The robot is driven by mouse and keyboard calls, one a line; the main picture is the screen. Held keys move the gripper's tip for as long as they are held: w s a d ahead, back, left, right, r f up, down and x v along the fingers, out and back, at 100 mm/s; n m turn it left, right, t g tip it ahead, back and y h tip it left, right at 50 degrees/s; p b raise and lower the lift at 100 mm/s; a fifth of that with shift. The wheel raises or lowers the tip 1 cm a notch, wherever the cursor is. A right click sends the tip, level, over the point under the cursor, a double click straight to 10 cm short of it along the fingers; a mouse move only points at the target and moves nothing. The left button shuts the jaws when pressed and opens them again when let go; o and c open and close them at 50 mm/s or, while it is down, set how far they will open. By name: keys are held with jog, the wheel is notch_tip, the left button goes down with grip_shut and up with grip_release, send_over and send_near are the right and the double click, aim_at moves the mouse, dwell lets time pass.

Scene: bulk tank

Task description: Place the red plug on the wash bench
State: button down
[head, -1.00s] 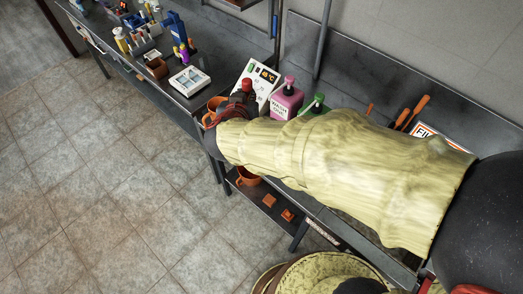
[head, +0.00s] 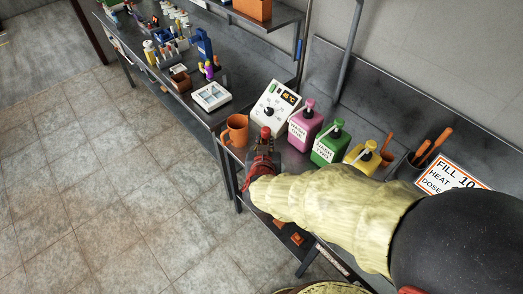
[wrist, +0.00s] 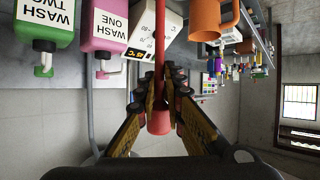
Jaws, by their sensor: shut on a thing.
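My gripper (head: 262,165) is shut on the red plug, above the front edge of the dark metal wash bench (head: 400,165). The plug's red top (head: 266,132) shows above the fingers in the head view. In the wrist view, the fingers (wrist: 163,88) close on the plug from both sides, with its thick red end (wrist: 159,122) nearer the camera and a thin red shaft running on beyond them. Whether the plug touches the bench cannot be told, as the gripper and the yellow-sleeved arm hide the spot.
An orange mug (head: 236,130) stands just left of the gripper. Behind are a white control box (head: 272,106) and pink (head: 305,127), green (head: 330,146) and yellow (head: 361,158) pump bottles. A sign (head: 450,178) leans at right.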

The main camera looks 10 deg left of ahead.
jog(key=w+a+f+b, duration=0.2)
jog(key=w+f, duration=0.3)
jog(key=f, duration=0.4)
jog(key=shift+w+a+f+b, duration=0.15)
jog(key=shift+a+b, duration=0.25)
jog(key=shift+f, duration=0.15)
jog(key=c, duration=1.9)
grip_release()
